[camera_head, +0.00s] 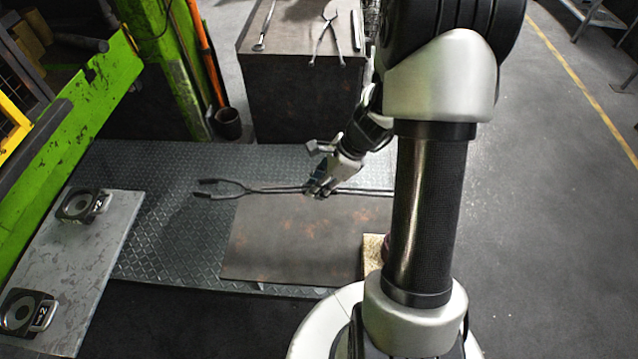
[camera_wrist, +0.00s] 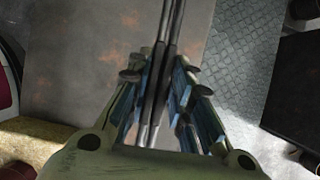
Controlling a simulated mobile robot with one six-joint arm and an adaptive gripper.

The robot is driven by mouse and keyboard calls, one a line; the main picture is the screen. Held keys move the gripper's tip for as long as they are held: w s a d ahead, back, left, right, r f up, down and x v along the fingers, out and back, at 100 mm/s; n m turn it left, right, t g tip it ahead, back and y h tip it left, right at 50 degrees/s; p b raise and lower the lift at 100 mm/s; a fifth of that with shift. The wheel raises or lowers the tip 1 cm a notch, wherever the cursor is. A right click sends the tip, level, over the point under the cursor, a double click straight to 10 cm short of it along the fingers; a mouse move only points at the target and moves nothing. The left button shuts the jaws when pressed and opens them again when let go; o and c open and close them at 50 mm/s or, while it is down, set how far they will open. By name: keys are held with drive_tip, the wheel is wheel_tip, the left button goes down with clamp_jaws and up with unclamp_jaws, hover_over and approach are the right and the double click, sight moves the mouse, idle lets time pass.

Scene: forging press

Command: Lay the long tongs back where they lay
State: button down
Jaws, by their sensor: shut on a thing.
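The long tongs (camera_head: 270,190) are dark and thin, with their forked jaws pointing left in the head view. They stretch along the far edge of a rusty brown plate-topped table (camera_head: 290,240), and their right end passes behind my arm. My gripper (camera_head: 318,186) is shut on the tongs near the middle of their visible length. In the wrist view the tongs' two bars (camera_wrist: 160,70) run between my gripper's blue-padded fingers (camera_wrist: 165,95). Whether the tongs touch the tabletop, I cannot tell.
A second steel block table (camera_head: 305,70) stands at the back with smaller tongs (camera_head: 328,38) and another tool (camera_head: 264,28) on it. A grey bench (camera_head: 85,255) with two dark devices is at left, beside a green press frame (camera_head: 80,120). Chequered plate flooring (camera_head: 165,235) lies between.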

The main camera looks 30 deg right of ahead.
drive_tip(key=shift+f+b, duration=2.2)
drive_tip(key=shift+f, duration=0.75)
drive_tip(key=c, duration=1.8)
unclamp_jaws()
drive_tip(key=shift+o, duration=0.5)
drive_tip(key=shift+o, duration=0.3)
drive_tip(key=shift+o, duration=0.4)
